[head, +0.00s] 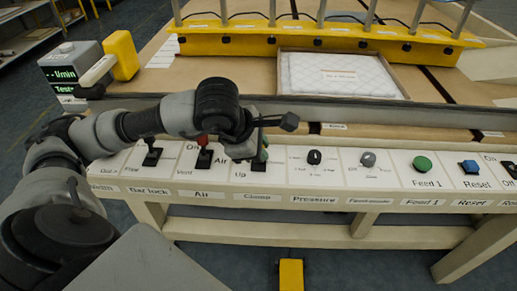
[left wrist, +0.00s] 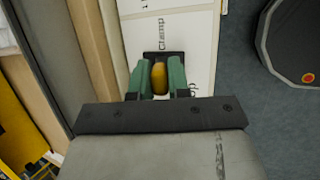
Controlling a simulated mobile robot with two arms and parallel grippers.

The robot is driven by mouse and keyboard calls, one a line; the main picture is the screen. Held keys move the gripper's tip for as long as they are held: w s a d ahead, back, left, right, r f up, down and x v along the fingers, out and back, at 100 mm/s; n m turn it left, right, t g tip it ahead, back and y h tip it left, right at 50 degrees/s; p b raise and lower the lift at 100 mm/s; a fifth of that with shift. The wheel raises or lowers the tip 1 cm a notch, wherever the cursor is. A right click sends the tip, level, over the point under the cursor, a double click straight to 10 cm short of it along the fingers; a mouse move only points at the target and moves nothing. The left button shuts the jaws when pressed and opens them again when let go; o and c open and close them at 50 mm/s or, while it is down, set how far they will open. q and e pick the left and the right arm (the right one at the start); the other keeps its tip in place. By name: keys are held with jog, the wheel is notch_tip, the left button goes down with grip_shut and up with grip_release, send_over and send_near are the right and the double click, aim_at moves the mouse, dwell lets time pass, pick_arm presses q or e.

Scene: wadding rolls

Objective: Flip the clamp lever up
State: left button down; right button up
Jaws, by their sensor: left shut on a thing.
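The clamp lever has an orange-yellow knob (left wrist: 159,78) on a dark base, next to the "Clamp" print in the left wrist view. My left gripper (head: 262,150) is at the clamp station of the white control panel (head: 270,196) in the head view. Its green fingers stand on both sides of the knob, shut on it. In the head view the gripper and wrist hide most of the lever, so its tilt is hard to tell. The "Up" print is left of it there. My right gripper is not in view.
Left of the clamp are a red-topped air lever (head: 204,157) and a black bar lock lever (head: 152,155). To the right are a black pressure knob (head: 314,157), a grey knob (head: 368,159), a green button (head: 422,163) and a blue one (head: 469,167). A grey rail (head: 360,116) runs behind the panel.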

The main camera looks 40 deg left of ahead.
pick_arm(q)
jog(key=shift+r, duration=0.1)
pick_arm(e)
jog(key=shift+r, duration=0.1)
pick_arm(q)
jog(key=c, duration=1.1)
grip_release()
jog(key=shift+s+r, duration=0.15)
jog(key=shift+r, duration=0.1)
jog(key=p+v, duration=0.1)
jog(key=v, duration=0.9)
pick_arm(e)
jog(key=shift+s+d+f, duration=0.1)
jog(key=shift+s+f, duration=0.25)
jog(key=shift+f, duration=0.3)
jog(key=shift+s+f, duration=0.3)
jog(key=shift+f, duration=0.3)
